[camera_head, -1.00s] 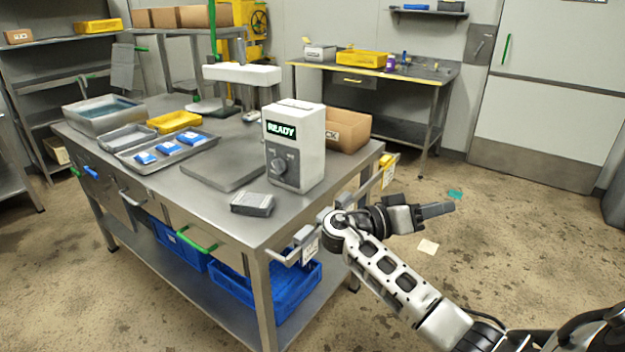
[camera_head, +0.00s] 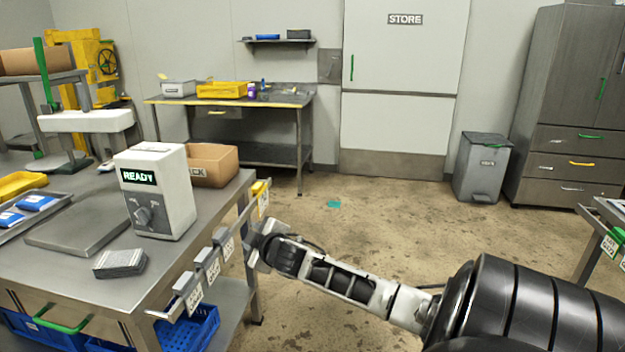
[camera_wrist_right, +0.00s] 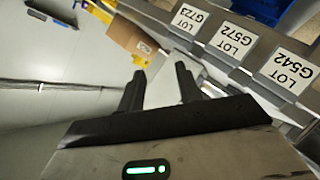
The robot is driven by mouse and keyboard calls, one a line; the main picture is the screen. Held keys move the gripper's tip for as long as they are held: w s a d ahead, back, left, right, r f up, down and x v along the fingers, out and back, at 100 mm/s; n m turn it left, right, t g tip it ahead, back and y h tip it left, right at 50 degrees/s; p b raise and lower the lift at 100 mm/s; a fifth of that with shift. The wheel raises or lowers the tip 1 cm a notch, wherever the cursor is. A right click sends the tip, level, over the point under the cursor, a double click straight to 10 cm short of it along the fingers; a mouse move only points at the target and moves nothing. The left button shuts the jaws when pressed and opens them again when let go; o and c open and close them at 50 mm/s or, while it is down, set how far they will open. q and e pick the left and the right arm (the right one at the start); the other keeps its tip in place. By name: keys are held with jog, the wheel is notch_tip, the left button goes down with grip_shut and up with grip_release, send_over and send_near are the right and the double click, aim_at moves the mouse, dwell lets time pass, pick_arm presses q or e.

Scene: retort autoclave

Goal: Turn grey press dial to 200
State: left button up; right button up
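The grey press dial (camera_head: 144,216) is on the front of a white box-shaped unit (camera_head: 170,180) on the steel table. A green READY display (camera_head: 138,176) sits above the dial. The dial's markings are too small to read. My right gripper (camera_head: 254,242) is beside the table's right edge, lower than the unit and to its right, apart from the dial. In the right wrist view, its two black fingers (camera_wrist_right: 159,76) stand apart with nothing gripped. The dial cannot be made out in the wrist view. My left gripper is not in view.
LOT tags (camera_head: 212,269) hang on clips along the table's right edge, close to my right gripper. A dark grey block (camera_head: 120,263) lies in front of the unit. A cardboard box (camera_head: 212,165) stands behind it.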

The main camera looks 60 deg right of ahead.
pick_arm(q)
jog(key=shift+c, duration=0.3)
pick_arm(e)
jog(key=shift+o, duration=0.2)
jog(key=s+a+f+y, duration=0.3)
jog(key=a+f, duration=0.4)
jog(key=a, duration=0.1)
jog(key=shift+a+n, duration=0.3)
jog(key=shift+a, duration=0.05)
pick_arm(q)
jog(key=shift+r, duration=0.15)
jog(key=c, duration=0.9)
pick_arm(e)
jog(key=s+a+f+m+g+y, duration=0.1)
jog(key=s+a+f, duration=0.4)
jog(key=s+a, duration=0.5)
jog(key=s+a+f+m+g+y, duration=0.2)
jog(key=s+a+f+y, duration=0.2)
jog(key=s+a, duration=0.7)
jog(key=a+f, duration=0.1)
jog(key=a, duration=0.4)
jog(key=shift+w, duration=0.1)
